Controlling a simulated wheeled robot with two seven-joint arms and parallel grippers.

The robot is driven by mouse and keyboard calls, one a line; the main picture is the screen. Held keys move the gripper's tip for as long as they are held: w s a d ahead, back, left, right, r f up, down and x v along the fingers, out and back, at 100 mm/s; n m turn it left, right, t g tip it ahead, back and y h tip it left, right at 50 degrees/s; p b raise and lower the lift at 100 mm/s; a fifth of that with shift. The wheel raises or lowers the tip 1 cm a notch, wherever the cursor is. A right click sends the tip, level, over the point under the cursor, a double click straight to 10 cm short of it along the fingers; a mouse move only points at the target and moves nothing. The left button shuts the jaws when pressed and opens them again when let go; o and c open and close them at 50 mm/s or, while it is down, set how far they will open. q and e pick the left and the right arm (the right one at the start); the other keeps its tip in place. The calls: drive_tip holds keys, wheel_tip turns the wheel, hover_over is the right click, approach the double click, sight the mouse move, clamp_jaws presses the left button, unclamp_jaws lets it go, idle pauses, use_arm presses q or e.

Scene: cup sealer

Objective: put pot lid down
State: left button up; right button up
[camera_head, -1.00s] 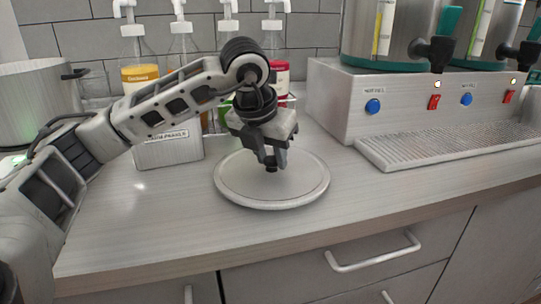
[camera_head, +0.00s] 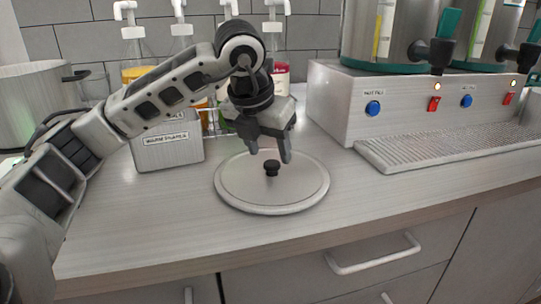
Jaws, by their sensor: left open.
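The pot lid (camera_head: 247,194) is a round, pale grey disc with a small black knob (camera_head: 271,168) at its centre. It lies flat on the counter in front of the bottles. My left gripper (camera_head: 270,152) is open and empty, just above and behind the knob, with its fingers pointing down. A small gap shows between the fingertips and the knob. The pot (camera_head: 40,105), grey with a black side handle, stands at the far left, partly hidden by my left arm. My right gripper does not show.
A labelled box (camera_head: 168,150) stands left of the lid. Pump bottles (camera_head: 272,62) stand behind my left arm. A dispenser machine (camera_head: 335,100) with a drip tray (camera_head: 440,147) fills the right. The counter (camera_head: 180,225) in front is clear.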

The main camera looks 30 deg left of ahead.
use_arm(q)
drive_tip(key=v, duration=0.9)
drive_tip(key=shift+p, duration=0.3)
